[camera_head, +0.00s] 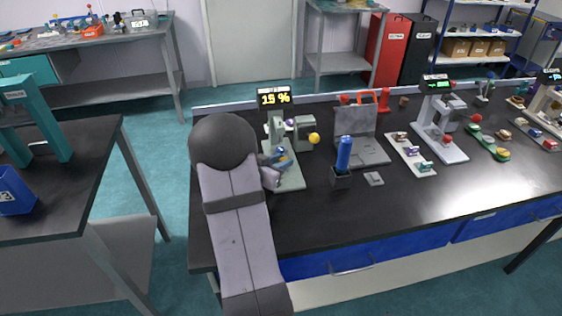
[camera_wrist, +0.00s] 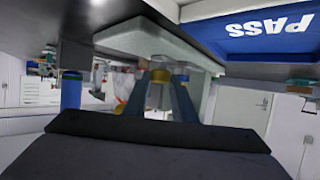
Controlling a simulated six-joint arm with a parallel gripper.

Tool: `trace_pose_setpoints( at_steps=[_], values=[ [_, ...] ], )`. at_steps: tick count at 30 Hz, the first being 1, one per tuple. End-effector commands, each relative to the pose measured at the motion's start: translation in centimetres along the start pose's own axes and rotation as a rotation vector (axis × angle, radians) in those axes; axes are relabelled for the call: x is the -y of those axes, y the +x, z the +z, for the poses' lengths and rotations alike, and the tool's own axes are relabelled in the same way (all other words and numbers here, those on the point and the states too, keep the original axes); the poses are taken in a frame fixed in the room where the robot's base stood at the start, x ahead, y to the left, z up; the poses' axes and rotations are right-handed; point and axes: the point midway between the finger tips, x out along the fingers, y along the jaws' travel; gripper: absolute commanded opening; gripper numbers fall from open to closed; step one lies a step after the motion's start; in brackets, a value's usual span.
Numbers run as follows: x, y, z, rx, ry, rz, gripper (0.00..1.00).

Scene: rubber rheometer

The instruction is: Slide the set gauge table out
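The set gauge (camera_head: 290,150) is a grey-green bench device with a pale base, a yellow ball knob on its right and a yellow-on-black percent display (camera_head: 273,98) above. My gripper (camera_head: 277,159) is low at its front left, with blue fingers reaching towards its lower part. In the wrist view, which is upside down, the fingers (camera_wrist: 160,88) stand apart on either side of a small brass-coloured part (camera_wrist: 157,92). I cannot tell whether they touch it. The pale base (camera_wrist: 150,38) shows beyond. My arm and fingers partly hide the gauge's table, so its position is unclear.
A blue cylinder in a dark holder (camera_head: 341,180) stands to the right, beside a grey fixture (camera_head: 362,140). A small grey block (camera_head: 374,179) lies near it. Another grey device (camera_head: 440,130) is farther right. The black bench front is mostly clear.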

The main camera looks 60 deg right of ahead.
Motion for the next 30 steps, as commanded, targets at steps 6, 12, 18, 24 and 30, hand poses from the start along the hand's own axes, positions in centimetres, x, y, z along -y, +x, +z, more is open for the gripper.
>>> trace_pose_setpoints(
  at_steps=[6, 12, 18, 24, 30],
  values=[
    [-0.1, -0.2, 0.1, 0.000, -0.001, 0.000, 0.00],
    [-1.9, -1.8, 0.7, 0.001, -0.003, 0.001, 0.00],
    [-4.8, -4.5, 1.8, 0.001, -0.003, 0.002, 0.00],
    [-7.3, -6.8, 2.8, 0.002, -0.002, 0.001, 0.00],
    [-8.1, -7.5, 3.1, 0.000, 0.000, 0.001, 0.00]
  ],
)
